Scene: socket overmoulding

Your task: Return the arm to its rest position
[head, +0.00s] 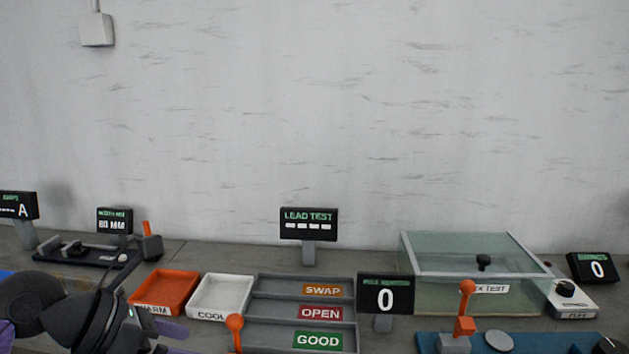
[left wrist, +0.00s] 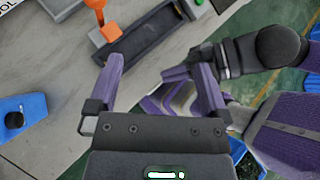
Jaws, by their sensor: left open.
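My left arm (head: 98,318) shows at the lower left of the head view, dark and bulky over the bench's near edge. In the left wrist view my left gripper (left wrist: 155,85) has its two purple fingers spread apart with nothing between them. A dark tray-like fixture with an orange lever (left wrist: 97,12) lies beyond the fingers on the grey bench.
The bench carries an orange WARM tray (head: 165,291), a white COOL tray (head: 221,297), a sorting rack (head: 262,335) marked SWAP, OPEN and GOOD, and a glass test box (head: 470,270). A blue fixture (left wrist: 25,115) sits at the left of the wrist view.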

